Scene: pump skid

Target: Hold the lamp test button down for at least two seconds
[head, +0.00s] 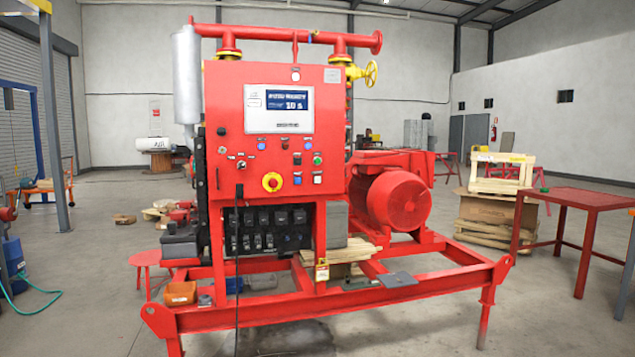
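A red control panel (270,178) faces me on the pump skid. Below the display are several small buttons and switches. Among them are a blue button (261,144), a green button (317,159) and another blue one (297,179). The labels are too small to read, so I cannot tell which is the lamp test button. Neither of my grippers shows in this view.
The skid's red base frame (340,301) juts out in front of the panel. A red motor (398,200) stands to its right. A dark cable (237,265) hangs at the panel's left. A red table (585,198) stands at right.

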